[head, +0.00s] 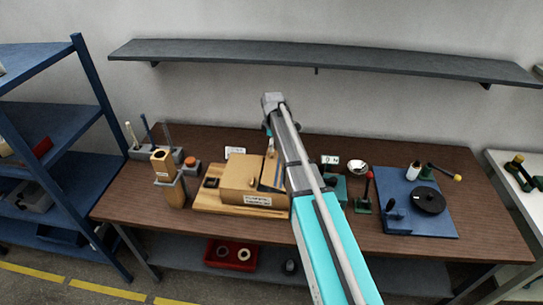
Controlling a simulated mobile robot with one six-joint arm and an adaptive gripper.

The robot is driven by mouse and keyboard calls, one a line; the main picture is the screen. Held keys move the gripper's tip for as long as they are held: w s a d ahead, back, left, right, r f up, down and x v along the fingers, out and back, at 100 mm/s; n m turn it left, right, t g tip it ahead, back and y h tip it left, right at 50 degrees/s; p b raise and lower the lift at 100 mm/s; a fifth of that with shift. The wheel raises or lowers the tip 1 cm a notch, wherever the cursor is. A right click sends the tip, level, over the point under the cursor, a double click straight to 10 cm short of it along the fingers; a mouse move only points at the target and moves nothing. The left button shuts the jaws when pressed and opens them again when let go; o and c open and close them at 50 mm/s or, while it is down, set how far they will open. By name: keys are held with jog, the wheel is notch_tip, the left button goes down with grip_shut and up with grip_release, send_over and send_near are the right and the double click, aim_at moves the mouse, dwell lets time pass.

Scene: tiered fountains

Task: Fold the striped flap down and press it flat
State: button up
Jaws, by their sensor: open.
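A light wooden box (240,176) sits on a wooden board (207,203) left of the middle of the workbench. At its right side a tilted panel with blue and tan bands (270,171), which looks like the striped flap, stands raised. My arm covers its right part, so its full outline and hinge are hidden. My gripper (268,131) is at the far end of my arm, above and behind the box. It is small and partly hidden by the arm; it is open, and I see nothing held in it. I cannot tell how far it is from the flap.
A wooden block holder (163,163) and a grey tool rack (138,152) stand left of the box. A dark shelf (330,57) hangs above the bench.

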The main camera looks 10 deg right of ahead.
aim_at(269, 154)
jog(key=shift+f+b, duration=1.65)
jog(key=shift+f, duration=0.3)
jog(key=c, duration=1.3)
jog(key=shift+w+a+f+b, duration=0.1)
jog(key=shift+a+f+b, duration=0.25)
jog(key=shift+f+b, duration=0.4)
jog(key=shift+w+a+f+b, duration=0.1)
jog(key=shift+a+f+b, duration=0.2)
jog(key=shift+f+b, duration=0.45)
jog(key=shift+c, duration=0.2)
